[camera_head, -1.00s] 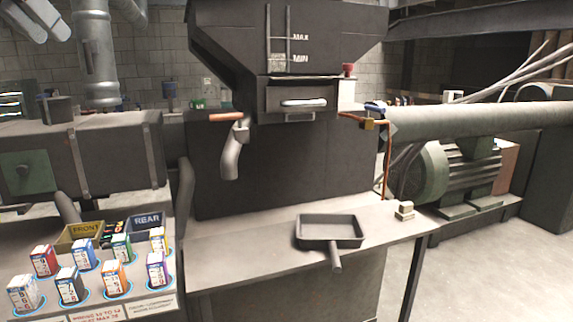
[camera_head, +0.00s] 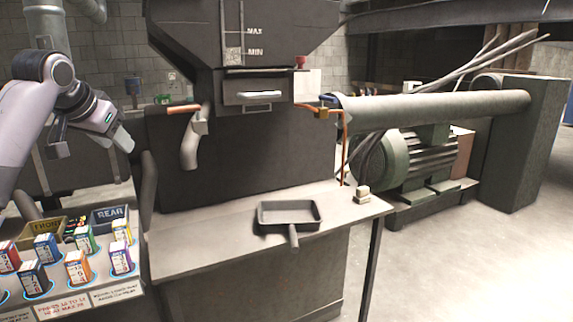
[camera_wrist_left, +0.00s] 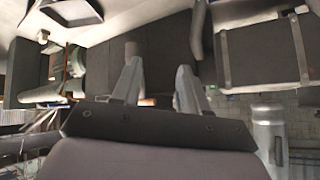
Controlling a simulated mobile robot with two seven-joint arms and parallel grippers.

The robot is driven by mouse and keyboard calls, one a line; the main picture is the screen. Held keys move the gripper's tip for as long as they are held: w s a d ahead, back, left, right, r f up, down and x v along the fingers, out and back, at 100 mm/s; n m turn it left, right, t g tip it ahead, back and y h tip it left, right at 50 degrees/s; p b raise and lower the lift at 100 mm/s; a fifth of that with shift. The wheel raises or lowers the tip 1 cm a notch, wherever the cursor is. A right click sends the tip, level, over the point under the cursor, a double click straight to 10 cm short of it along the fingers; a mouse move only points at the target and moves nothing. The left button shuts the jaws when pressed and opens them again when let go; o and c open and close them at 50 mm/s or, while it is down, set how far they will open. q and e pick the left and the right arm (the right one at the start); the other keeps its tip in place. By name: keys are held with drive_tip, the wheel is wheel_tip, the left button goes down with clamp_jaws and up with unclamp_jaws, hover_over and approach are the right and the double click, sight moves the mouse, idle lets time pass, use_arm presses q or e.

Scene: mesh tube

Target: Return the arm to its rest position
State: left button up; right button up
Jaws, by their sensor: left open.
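My left arm (camera_head: 28,125) comes in from the left in the head view, bent in front of the dark machine body at the left. Its hand (camera_head: 104,115) is raised above the box panel and holds nothing that I can see; the fingers are hard to make out there. In the left wrist view, the left gripper (camera_wrist_left: 158,75) shows two grey fingers spread apart with nothing between them. My right gripper is in neither view.
Several coloured boxes (camera_head: 78,266) stand on the panel at lower left, by FRONT (camera_head: 47,227) and REAR (camera_head: 108,217) bins. A dark pan (camera_head: 289,213) lies on the bench (camera_head: 215,240) below the hopper (camera_head: 243,40). Open floor is at the right.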

use_arm(q)
drive_tip(key=s+d+f+m+h, duration=0.15)
drive_tip(key=d+f, duration=0.25)
drive_tip(key=f, duration=0.8)
drive_tip(key=s+d+f, duration=0.2)
drive_tip(key=d+f, duration=0.2)
drive_tip(key=f, duration=0.7)
drive_tip(key=s+d+f, duration=0.1)
drive_tip(key=d+f, duration=0.2)
drive_tip(key=f, duration=0.9)
drive_tip(key=s+d+f+t+h, duration=0.1)
drive_tip(key=s+d+f, duration=0.3)
drive_tip(key=s+f, duration=0.8)
drive_tip(key=s+d+f+n, duration=0.1)
drive_tip(key=s+f, duration=0.2)
drive_tip(key=s, duration=1.5)
drive_tip(key=shift+s+d+f+t, duration=0.15)
drive_tip(key=shift+s+f+t, duration=0.05)
drive_tip(key=shift+s+t, duration=0.2)
